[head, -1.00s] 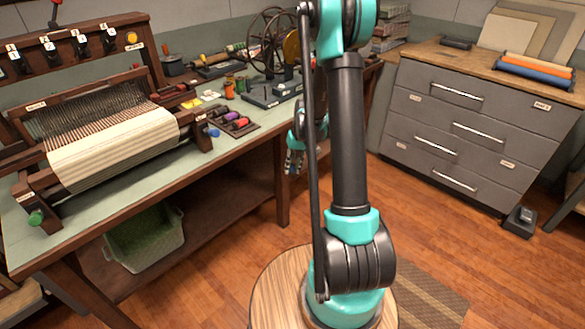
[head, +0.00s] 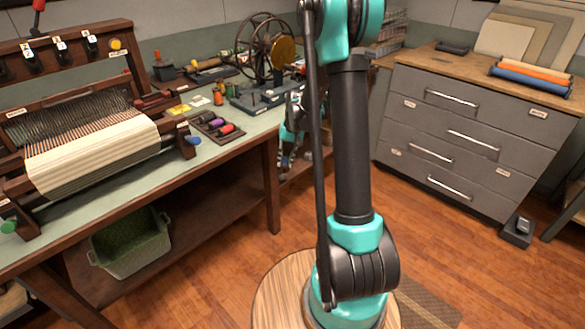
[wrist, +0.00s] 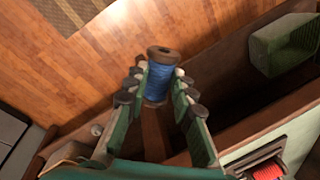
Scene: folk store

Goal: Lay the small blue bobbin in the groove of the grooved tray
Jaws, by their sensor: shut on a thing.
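The small blue bobbin (wrist: 158,82) has blue thread and brown wooden ends. In the wrist view it stands between the fingertips of my gripper (wrist: 155,90), which is shut on it. In the head view my gripper (head: 287,150) is by the front edge of the workbench, partly behind my arm, and the bobbin cannot be made out there. A dark tray (head: 234,138), which looks like the grooved tray, lies on the bench to the left of my gripper. It holds a purple bobbin (head: 217,122) and a red bobbin (head: 227,129). Its free groove is too small to tell.
A loom (head: 95,150) fills the left of the bench. A spinning wheel (head: 262,45) stands behind the tray. A green bin (head: 130,250) is on the shelf below. Grey drawers (head: 460,130) stand at the right.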

